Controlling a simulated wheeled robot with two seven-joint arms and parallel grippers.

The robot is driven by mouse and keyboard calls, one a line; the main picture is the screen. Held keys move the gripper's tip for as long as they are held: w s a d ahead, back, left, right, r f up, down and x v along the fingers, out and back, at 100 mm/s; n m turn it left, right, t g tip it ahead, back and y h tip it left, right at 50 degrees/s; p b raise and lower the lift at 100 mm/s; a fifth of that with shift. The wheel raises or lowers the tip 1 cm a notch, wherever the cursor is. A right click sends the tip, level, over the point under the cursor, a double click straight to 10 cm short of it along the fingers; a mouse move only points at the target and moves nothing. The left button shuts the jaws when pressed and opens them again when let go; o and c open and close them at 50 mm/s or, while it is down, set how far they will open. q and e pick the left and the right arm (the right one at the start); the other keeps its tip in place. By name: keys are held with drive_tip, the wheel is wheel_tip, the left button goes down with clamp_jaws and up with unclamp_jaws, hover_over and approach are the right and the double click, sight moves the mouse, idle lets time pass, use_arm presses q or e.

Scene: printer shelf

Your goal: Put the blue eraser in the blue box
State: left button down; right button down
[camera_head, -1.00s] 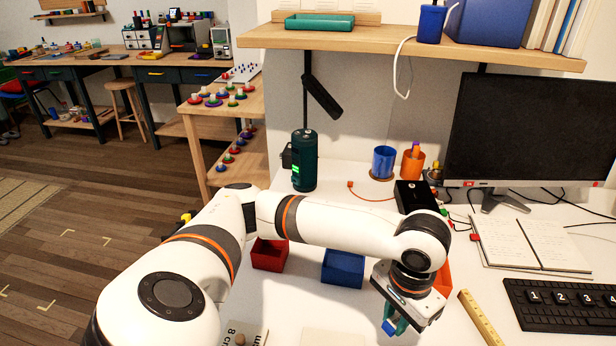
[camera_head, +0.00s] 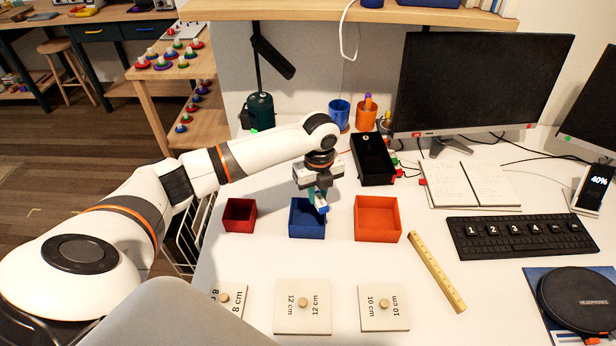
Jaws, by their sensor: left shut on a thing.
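The blue box (camera_head: 306,231) stands open on the white desk, between a red box and an orange box. My left gripper (camera_head: 318,198) points down above the right part of the blue box. It is shut on the blue eraser (camera_head: 321,208), a small blue and white block that shows at the fingertips. The eraser looks to be over the box's opening or near its right wall; its exact height is hard to tell. My right gripper is not in view.
The small red box (camera_head: 239,228) is left of the blue box and the larger orange box (camera_head: 378,231) is right. A yellow ruler (camera_head: 437,272), wooden plates with knobs (camera_head: 303,318) and a keyboard (camera_head: 520,236) lie on the desk. A black box (camera_head: 373,160) stands behind.

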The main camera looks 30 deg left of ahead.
use_arm(q)
drive_tip(key=a+f+m+b, duration=0.1)
drive_tip(key=f, duration=0.1)
drive_tip(key=a+f+m+b, duration=0.1)
drive_tip(key=f+m, duration=0.1)
drive_tip(key=w+a+f+m+b, duration=0.1)
drive_tip(key=f+m+b, duration=0.1)
drive_tip(key=shift+a+f, duration=0.15)
drive_tip(key=shift+a, duration=0.1)
idle(0.5)
drive_tip(key=shift+p, duration=0.35)
idle(0.7)
drive_tip(key=c, duration=1.2)
unclamp_jaws()
